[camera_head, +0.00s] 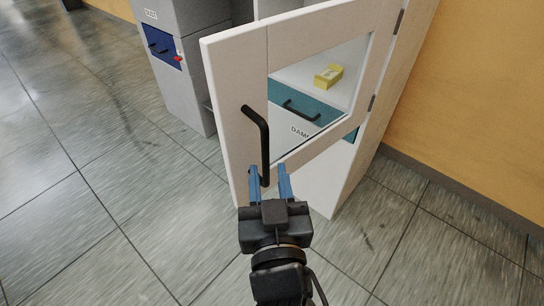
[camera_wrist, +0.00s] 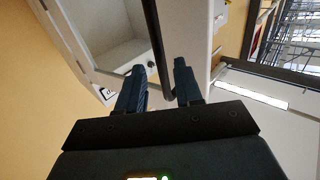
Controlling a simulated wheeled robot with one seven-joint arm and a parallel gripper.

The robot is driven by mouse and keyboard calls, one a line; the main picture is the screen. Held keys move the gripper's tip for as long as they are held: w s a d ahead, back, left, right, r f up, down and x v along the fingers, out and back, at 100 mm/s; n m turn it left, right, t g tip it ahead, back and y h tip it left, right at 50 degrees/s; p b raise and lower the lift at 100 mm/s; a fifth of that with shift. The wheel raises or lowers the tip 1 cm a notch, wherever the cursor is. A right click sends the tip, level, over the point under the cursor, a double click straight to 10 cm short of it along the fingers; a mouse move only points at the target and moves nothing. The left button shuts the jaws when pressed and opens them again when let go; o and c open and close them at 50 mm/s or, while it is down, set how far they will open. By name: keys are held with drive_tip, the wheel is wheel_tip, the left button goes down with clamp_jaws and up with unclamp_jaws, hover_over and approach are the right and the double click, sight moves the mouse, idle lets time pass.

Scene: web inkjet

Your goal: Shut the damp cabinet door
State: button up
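The damp cabinet (camera_head: 318,190) is white, with a teal panel (camera_head: 285,100) whose lettering is partly hidden. Its white framed door (camera_head: 236,120) stands open toward me, with hinges on the right and a glass window. A black bar handle (camera_head: 264,140) is on the door's free left side; it also shows in the wrist view (camera_wrist: 154,40). My gripper (camera_head: 268,172) is at the handle's lower end. In the wrist view its blue fingers (camera_wrist: 160,80) are apart, with the bar between them, closer to the right finger. Contact cannot be told.
A yellow box (camera_head: 328,76) shows through the door's glass. A grey cabinet (camera_head: 180,75) with a blue panel stands to the left behind the door. An orange wall (camera_head: 480,110) is at the right. The tiled floor (camera_head: 90,200) is clear at left.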

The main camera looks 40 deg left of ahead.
sight(266, 161)
drive_tip(key=shift+x, duration=2.5)
clamp_jaws()
